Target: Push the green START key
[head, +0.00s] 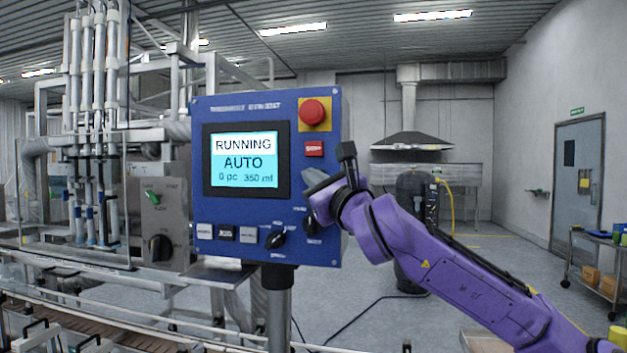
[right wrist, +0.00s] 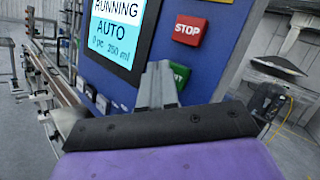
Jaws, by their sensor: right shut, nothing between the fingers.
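The blue control panel (head: 198,180) carries a lit screen (head: 245,160) reading RUNNING and AUTO. The green START key (right wrist: 181,73) shows only in part in the right wrist view, just past my fingers, with most of its label hidden. In the head view my gripper and wrist cover it. My right gripper (head: 311,182) is shut and empty, its tips at the panel's right part, below the red STOP key (head: 314,149). It also shows in the right wrist view (right wrist: 158,72). I cannot tell whether the tips touch the key. My left gripper is not in view.
A red emergency button (head: 313,112) on a yellow plate sits above STOP. Dark rotary knobs (head: 277,239) and small keys (head: 227,233) line the panel's lower part. Filling machinery (head: 90,130) stands at left, a cart (head: 597,280) at far right. Open floor lies behind the panel.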

